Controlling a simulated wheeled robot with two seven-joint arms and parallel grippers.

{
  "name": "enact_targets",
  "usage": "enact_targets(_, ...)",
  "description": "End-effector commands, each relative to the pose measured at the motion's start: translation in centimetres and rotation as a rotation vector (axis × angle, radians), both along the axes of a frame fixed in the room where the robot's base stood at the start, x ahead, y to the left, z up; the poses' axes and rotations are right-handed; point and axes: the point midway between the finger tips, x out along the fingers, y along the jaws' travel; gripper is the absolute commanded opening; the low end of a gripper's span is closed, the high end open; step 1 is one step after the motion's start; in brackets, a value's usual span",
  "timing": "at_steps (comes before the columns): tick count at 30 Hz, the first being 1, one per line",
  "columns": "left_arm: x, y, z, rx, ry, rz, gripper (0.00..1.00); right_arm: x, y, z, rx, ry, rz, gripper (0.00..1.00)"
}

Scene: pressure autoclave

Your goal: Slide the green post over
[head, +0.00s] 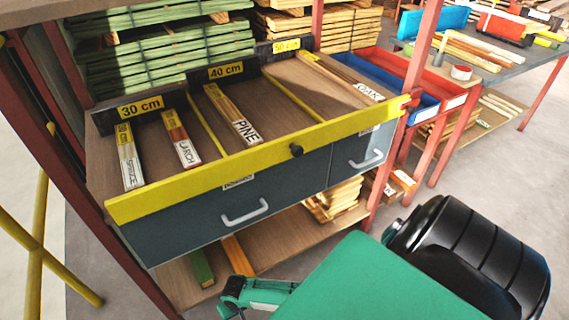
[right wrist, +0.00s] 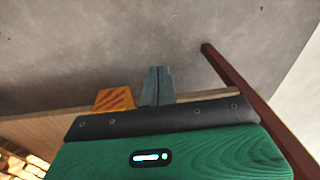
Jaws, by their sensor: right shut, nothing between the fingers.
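The green post (head: 201,268) lies on the low wooden shelf under the drawers in the head view, pointing out toward the front edge. An orange post (head: 238,256) lies beside it on the right. My right arm comes in at the bottom, and its teal wrist part (head: 243,294) is in front of the shelf, near the posts' front ends. In the right wrist view my right gripper (right wrist: 156,84) is shut and empty, close to a striped orange end (right wrist: 114,99) at the shelf edge. I cannot make out the green post there. My left gripper is not in view.
A red rack leg (right wrist: 240,90) stands to the right in the right wrist view. Stacked boards (head: 335,195) lie on the shelf's right part.

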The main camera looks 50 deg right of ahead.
Motion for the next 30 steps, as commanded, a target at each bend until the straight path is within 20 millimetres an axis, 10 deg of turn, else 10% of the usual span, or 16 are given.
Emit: enact_targets(30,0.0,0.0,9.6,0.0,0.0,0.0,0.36,-15.6,-6.0,-4.3,-0.062,-0.036,0.182,0.0)
